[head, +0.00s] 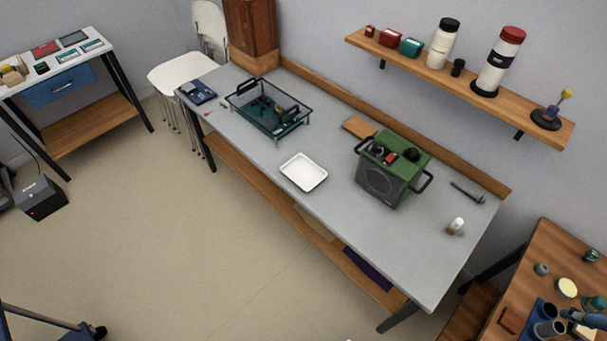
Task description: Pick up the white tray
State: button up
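The white tray (303,172) lies flat on the grey workbench (335,205), close to its front edge and near the middle of its length. It is a shallow rectangle with rounded corners and a raised rim, and it looks empty. Nothing covers it. My gripper does not show in the head view.
A green speaker box (393,170) with black handles stands right of the tray. A black wire-framed basket (268,108) stands to its left. The shelf (460,85) overhangs the back.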

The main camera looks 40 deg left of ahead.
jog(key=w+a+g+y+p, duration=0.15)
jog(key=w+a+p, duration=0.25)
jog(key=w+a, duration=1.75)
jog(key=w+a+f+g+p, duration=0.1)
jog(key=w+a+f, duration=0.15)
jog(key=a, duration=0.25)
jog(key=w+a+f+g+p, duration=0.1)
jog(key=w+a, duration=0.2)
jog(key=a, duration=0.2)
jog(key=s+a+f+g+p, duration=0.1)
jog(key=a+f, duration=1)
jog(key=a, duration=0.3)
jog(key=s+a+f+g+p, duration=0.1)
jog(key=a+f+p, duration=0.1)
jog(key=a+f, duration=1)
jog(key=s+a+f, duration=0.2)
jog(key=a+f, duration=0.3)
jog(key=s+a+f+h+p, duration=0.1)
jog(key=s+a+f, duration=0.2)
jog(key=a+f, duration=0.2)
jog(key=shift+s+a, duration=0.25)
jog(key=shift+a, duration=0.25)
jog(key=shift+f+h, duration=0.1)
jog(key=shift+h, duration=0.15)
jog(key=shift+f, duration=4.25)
